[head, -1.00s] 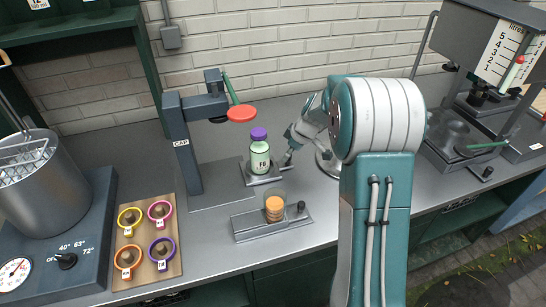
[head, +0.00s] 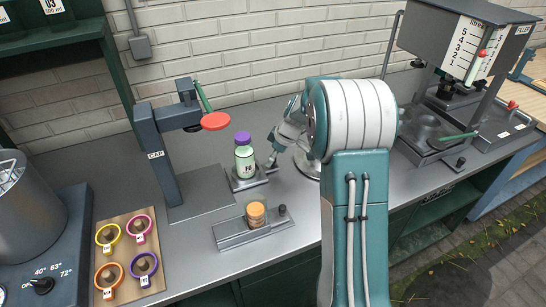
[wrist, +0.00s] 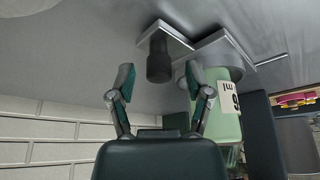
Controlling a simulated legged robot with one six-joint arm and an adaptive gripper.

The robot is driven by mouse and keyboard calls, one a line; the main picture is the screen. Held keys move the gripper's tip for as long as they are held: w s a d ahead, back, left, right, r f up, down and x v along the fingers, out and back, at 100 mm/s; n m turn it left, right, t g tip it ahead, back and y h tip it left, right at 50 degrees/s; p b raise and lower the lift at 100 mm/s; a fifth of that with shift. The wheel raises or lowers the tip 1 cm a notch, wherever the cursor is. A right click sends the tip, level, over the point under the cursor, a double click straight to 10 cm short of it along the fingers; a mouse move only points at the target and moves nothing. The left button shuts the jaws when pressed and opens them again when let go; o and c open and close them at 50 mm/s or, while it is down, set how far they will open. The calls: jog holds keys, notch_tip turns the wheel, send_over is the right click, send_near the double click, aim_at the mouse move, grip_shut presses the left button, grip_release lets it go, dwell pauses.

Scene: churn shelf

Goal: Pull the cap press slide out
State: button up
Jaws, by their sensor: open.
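The cap press (head: 160,160) is a dark grey column with a CAP label, a green lever and a red disc. To its right, the grey slide (head: 238,184) carries a pale green bottle (head: 244,162) with a purple cap, standing upright. My gripper (head: 273,160) is at the slide's right end, partly hidden by my arm. In the wrist view, the slide's dark knob (wrist: 159,62) lies between the fingertips of my open gripper (wrist: 159,82), with gaps on both sides. The bottle (wrist: 222,100) stands close beside the right finger there.
A second metal holder (head: 228,238) with an orange stack (head: 256,214) and a knob sits in front. A wooden board (head: 110,222) with several coloured rings lies at left, near a steel pot (head: 30,215). The filler machine (head: 460,50) stands at right. Bare counter lies behind the bottle.

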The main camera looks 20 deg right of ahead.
jog(key=v, duration=1.2)
jog(key=shift+a, duration=0.1)
jog(key=s+a+r+m+h, duration=0.1)
jog(key=s+a+r+m, duration=0.1)
jog(key=s+a+r, duration=0.3)
jog(key=s+a+r+m+h, duration=0.1)
jog(key=s+a+r+m, duration=0.15)
jog(key=s+a, duration=0.35)
jog(key=s+a+m+t, duration=0.1)
jog(key=s+a+m, duration=0.1)
jog(key=s, duration=0.7)
jog(key=s+a+f+m+t+h, duration=0.1)
jog(key=s+a+m, duration=0.1)
jog(key=s, duration=0.6)
jog(key=shift+s+f, duration=0.2)
jog(key=shift+s, duration=0.2)
jog(key=shift+m, duration=0.25)
dwell(0.4)
